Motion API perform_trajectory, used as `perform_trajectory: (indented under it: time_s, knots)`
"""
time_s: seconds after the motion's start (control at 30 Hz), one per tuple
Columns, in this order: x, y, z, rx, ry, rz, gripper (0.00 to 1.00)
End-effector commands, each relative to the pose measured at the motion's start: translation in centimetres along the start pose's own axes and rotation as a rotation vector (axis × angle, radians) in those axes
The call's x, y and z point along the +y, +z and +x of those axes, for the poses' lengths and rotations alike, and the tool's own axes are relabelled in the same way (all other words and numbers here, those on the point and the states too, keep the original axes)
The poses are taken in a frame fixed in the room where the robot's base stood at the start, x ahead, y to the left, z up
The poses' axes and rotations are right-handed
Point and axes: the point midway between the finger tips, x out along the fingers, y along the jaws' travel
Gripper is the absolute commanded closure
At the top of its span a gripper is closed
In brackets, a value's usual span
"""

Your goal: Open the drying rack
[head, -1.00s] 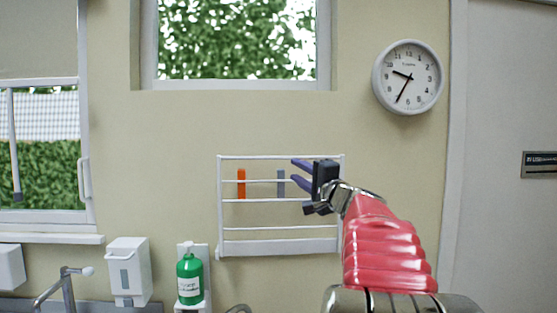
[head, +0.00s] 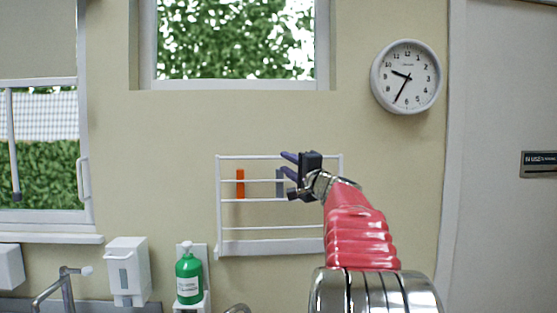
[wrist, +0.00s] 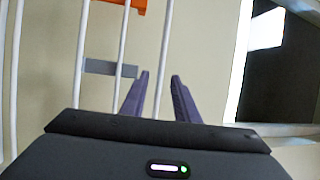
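The drying rack (head: 250,240) is a white frame of horizontal bars fixed flat to the wall. An orange clip (head: 240,184) and a grey clip (head: 280,182) sit across its bars. In the wrist view the rack's bars (wrist: 122,50) run up the left and middle, with the orange clip (wrist: 128,3) and grey clip (wrist: 110,68) on them. My gripper (head: 287,165) is in front of the rack's right half, its purple fingers pointing left. In the wrist view my gripper (wrist: 160,85) is open, with a bar passing between or behind its fingers. I see no contact clearly.
A round clock (head: 407,76) hangs at the upper right. A green soap bottle (head: 189,276), a white dispenser (head: 128,270) and a tap (head: 66,285) are at the lower left. A window (head: 235,40) is above the rack. Bare wall lies between rack and door (head: 505,220).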

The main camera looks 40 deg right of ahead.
Motion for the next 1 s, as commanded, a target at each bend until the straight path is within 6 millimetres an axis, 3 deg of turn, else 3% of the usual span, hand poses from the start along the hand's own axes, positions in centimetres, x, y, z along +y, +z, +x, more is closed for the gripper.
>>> perform_trajectory:
  time_s: [0.5,0.93,1.0]
  knots:
    - [0.0,-0.1,5.6,0.001,0.000,-0.001,0.72]
    - [0.0,-0.1,6.2,0.001,0.000,0.001,0.72]
    - [0.0,-0.1,6.2,0.002,0.000,0.000,0.76]
